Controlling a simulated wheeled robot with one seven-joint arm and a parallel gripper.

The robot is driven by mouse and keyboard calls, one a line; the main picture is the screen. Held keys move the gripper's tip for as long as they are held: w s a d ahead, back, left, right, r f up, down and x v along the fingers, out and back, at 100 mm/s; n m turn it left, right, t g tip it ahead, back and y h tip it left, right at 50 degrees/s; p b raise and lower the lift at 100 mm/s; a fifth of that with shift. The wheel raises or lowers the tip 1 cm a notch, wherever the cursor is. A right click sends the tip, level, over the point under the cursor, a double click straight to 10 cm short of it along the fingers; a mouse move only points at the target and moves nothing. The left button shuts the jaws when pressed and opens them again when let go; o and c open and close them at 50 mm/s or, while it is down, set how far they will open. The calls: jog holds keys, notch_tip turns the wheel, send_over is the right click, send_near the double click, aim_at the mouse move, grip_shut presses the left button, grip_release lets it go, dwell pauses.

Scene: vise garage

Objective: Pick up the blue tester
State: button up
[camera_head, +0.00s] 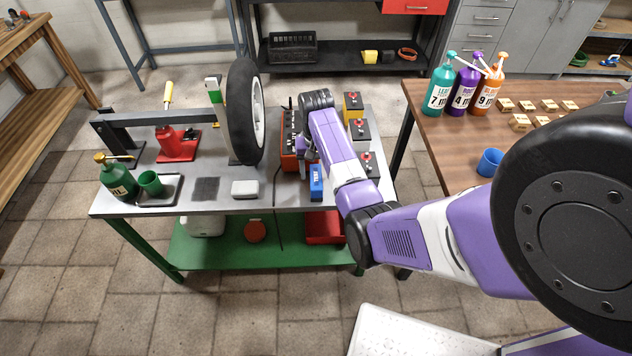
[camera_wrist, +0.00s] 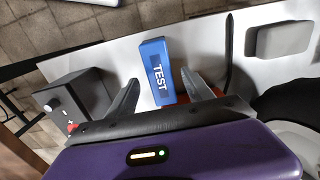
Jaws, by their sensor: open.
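In the head view the blue tester (camera_head: 316,183) is near the front edge of the grey workbench, just below my gripper (camera_head: 307,155). My arm hides part of the area beside it.
A red unit (camera_head: 290,140) stands behind the tester. Black batteries (camera_head: 358,131) with red and yellow parts stand to the right. A wheel (camera_head: 246,112) stands upright to the left. A grey box (camera_head: 245,188) lies on the bench left of the tester.

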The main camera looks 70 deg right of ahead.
aim_at(316, 176)
jog(key=shift+a+f, duration=0.15)
jog(key=shift+f, duration=2.2)
grip_shut()
